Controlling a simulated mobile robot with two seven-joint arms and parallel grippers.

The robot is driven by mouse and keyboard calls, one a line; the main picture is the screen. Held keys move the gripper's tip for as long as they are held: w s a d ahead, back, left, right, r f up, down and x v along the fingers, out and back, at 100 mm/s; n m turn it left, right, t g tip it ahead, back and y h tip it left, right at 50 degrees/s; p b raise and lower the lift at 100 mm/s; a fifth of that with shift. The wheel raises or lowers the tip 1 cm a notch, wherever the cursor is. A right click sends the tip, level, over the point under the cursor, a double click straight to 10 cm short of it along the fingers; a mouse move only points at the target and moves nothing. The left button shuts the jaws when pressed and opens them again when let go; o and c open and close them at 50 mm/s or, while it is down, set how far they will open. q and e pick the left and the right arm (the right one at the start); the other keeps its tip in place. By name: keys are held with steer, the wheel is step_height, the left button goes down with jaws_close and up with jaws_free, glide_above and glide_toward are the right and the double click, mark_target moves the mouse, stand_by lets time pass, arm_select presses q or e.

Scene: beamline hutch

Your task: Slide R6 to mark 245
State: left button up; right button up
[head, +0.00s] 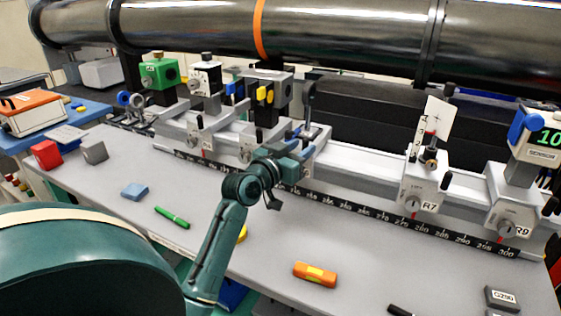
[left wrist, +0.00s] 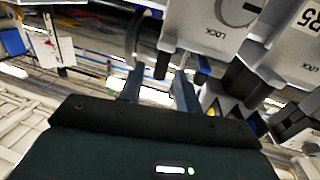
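R6 is the grey carriage (head: 316,148) on the rail, partly hidden behind my left gripper (head: 300,168) in the head view; its own label is not readable. In the left wrist view the picture is upside down, and this carriage (left wrist: 207,28) shows its LOCK knob, with a black handle (left wrist: 165,64) beside it. My left gripper (left wrist: 158,88) is open, with its blue-grey fingers apart around the handle's end; I cannot tell whether they touch it. The black scale strip (head: 435,230) runs along the rail's front, but mark 245 is too small to read surely. My right gripper is out of view.
R5 (head: 246,146) is close on the left. The rail between R6 and R7 is clear. An orange block (head: 315,274) and a green pen (head: 172,217) lie on the bench.

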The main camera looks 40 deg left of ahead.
arm_select(q)
steer(key=s, duration=1)
steer(key=shift+d+b, duration=0.2)
steer(key=shift+b, duration=0.2)
